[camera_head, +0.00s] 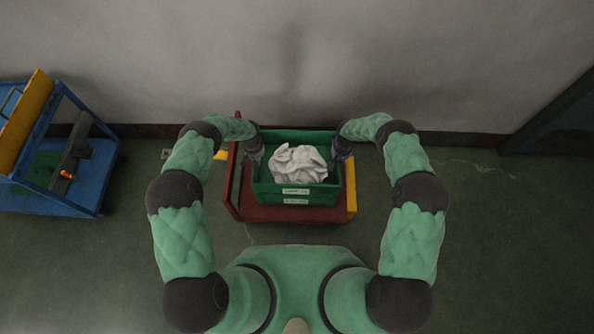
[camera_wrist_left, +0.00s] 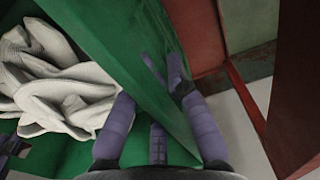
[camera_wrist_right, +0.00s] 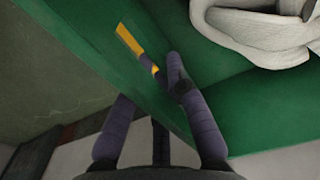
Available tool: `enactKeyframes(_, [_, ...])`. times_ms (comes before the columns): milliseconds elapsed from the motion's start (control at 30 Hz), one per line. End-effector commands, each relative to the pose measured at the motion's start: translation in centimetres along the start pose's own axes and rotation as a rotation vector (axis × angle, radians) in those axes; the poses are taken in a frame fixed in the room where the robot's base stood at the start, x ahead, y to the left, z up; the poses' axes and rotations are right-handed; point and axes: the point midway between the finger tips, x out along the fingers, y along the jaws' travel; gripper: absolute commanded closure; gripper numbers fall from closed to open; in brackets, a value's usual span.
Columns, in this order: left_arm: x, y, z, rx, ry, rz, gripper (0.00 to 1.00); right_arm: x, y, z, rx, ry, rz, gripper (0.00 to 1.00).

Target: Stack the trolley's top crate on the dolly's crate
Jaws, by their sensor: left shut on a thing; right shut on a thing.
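A green crate (camera_head: 325,188) holds crumpled white cloth (camera_head: 298,163) in the middle of the head view. A second label sits just below its front label, on what looks like another green crate (camera_head: 327,199) directly under it; I cannot tell whether they touch. My left gripper (camera_head: 255,150) is shut on the upper crate's left wall, which also shows in the left wrist view (camera_wrist_left: 110,50). My right gripper (camera_head: 342,150) is shut on its right wall, also in the right wrist view (camera_wrist_right: 85,45). The lower crate is mostly hidden.
A red-brown base (camera_head: 290,214) with a yellow right edge (camera_head: 351,190) and an upright left side lies beneath the crates. A blue frame cart (camera_head: 95,175) with a yellow panel (camera_head: 25,120) stands at the far left. A wall is behind; floor at the right is clear.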

Motion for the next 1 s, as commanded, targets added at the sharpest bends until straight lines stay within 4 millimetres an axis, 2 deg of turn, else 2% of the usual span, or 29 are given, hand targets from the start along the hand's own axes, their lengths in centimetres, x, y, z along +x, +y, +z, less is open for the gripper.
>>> enactKeyframes(167, [0.7,0.0,-0.1,-0.001,0.002,0.000,1.00,0.7,0.0,-0.1,0.001,0.002,0.000,1.00])
enactKeyframes(200, [0.7,0.0,0.0,0.000,0.000,0.000,0.73,0.7,0.0,0.0,0.001,0.001,0.000,0.73])
enactKeyframes(233, [0.7,0.0,0.0,0.000,0.000,0.000,0.65,0.7,0.0,0.0,0.001,0.001,0.000,0.65])
enactKeyframes(267, [0.7,0.0,0.0,0.000,0.000,0.000,0.61,0.7,0.0,0.0,0.001,0.000,0.000,0.61])
enactKeyframes(800, [0.6,0.0,0.0,0.000,0.000,0.000,0.61,0.7,0.0,0.0,0.000,0.000,0.000,0.61])
enactKeyframes(1000, [-0.8,0.0,-0.1,0.001,0.001,0.000,0.61,0.7,0.0,0.0,0.000,0.000,0.000,0.61])
